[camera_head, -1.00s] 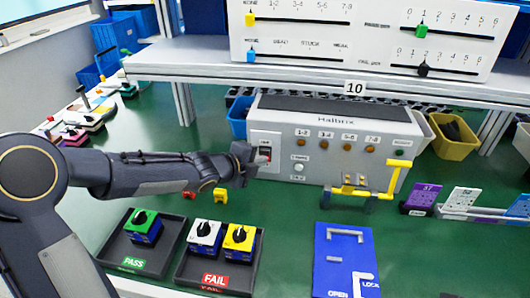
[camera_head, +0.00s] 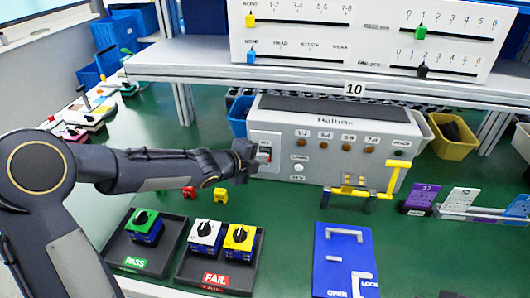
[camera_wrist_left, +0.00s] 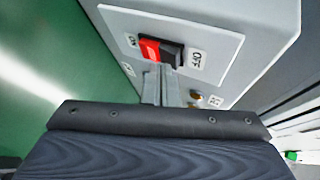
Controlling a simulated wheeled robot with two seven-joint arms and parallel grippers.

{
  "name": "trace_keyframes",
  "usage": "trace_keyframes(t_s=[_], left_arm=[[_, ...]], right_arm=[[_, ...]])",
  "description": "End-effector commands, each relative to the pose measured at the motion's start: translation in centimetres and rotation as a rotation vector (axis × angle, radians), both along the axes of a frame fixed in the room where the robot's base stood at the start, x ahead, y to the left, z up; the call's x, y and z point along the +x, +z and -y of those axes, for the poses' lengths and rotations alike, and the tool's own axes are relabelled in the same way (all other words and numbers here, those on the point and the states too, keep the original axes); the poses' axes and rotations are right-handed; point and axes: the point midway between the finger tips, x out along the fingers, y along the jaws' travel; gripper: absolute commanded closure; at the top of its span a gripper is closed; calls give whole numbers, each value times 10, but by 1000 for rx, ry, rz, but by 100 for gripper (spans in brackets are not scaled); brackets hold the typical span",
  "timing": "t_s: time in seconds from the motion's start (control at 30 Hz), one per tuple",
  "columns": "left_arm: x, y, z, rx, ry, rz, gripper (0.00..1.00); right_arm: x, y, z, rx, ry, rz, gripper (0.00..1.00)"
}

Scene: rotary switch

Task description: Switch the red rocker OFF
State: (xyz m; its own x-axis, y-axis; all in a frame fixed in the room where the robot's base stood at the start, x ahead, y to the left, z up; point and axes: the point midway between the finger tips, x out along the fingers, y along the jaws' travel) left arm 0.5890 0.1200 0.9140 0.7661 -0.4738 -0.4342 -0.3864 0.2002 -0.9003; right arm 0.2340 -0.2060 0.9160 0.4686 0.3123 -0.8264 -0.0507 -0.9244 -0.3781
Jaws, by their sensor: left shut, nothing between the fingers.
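The red rocker (camera_wrist_left: 149,49) sits on a pale plate on the front of the grey box (camera_head: 330,135). In the left wrist view its red half is on the ON-label side and its black half is on the OFF-label side. In the head view the rocker is small and partly covered by my left gripper (camera_head: 258,160). My left gripper is shut and empty, and its fingertips in the left wrist view (camera_wrist_left: 160,72) are right by the rocker's lower edge. I cannot tell whether they touch it. My right gripper is not in view.
A yellow handle (camera_head: 394,178) stands before the box's right part. Dark trays marked PASS (camera_head: 178,232) and FAIL (camera_head: 255,275) hold switch blocks. A blue panel (camera_head: 333,262) lies at front. A white shelf (camera_head: 300,72) hangs above the box.

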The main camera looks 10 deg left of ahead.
Motion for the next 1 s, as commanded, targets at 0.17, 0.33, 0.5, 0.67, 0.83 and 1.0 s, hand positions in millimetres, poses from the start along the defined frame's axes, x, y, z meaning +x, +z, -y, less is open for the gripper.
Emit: trace_keyframes(t_s=[0.17, 0.33, 0.5, 0.67, 0.83, 1.0], left_arm=[[2, 0, 0, 0, 1, 0, 100], [2, 0, 0, 0, 1, 0, 100], [-2, -1, 0, 0, 0, 0, 100], [-10, -3, 0, 1, 0, 2, 100], [-14, -2, 0, 1, 0, 2, 100], [-14, -2, 0, 0, 1, 0, 100]], right_arm=[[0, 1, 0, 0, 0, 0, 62], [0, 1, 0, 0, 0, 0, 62], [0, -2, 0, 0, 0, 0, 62], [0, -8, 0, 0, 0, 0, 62], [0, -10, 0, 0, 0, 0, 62], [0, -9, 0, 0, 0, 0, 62]])
